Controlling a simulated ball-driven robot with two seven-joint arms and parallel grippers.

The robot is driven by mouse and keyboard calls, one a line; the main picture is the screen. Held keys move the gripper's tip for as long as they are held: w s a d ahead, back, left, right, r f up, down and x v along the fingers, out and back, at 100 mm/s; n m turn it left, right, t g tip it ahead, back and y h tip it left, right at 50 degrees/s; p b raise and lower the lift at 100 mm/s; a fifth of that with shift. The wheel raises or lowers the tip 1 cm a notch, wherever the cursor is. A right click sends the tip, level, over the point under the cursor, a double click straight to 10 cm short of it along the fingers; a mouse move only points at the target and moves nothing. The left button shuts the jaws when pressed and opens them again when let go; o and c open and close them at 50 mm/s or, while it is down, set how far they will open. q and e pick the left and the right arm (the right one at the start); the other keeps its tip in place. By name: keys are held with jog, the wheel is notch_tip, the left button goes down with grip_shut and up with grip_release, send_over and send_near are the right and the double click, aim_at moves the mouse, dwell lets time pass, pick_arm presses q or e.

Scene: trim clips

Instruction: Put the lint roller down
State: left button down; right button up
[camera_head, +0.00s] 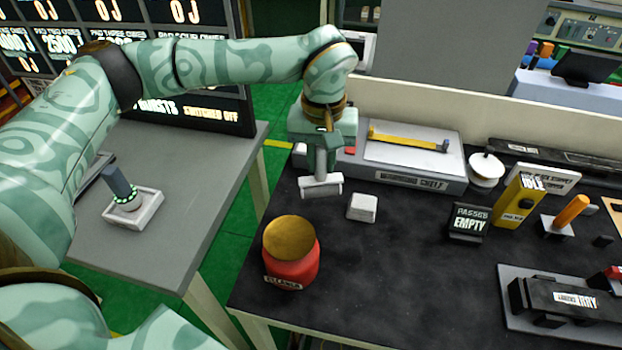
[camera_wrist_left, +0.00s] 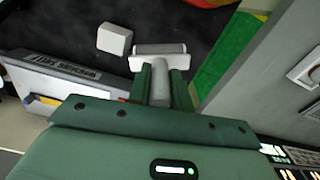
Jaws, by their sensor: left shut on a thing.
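My left gripper (camera_head: 323,158) is shut on the handle of the lint roller (camera_head: 320,187), whose pale T-shaped head points down. I cannot tell whether the head touches the bench. My right gripper is not in view.
A small white block (camera_head: 362,208) lies right of the roller. A red jar with a gold lid (camera_head: 290,252) stands in front. Black bench top (camera_head: 400,270) is clear in the middle. A grey table (camera_head: 190,190) stands left across a gap.

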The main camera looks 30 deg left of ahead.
pick_arm(q)
jog(key=a+f, duration=0.1)
jog(key=f, duration=0.1)
jog(key=w+a+f+b, duration=0.1)
jog(key=f, duration=0.2)
jog(key=a+f, duration=0.1)
jog(key=f, duration=0.1)
jog(key=shift+w+f+b, duration=0.15)
jog(key=shift+w+b, duration=0.05)
jog(key=shift+b, duration=0.15)
jog(key=c, duration=1.3)
grip_release()
jog(key=shift+o, duration=0.2)
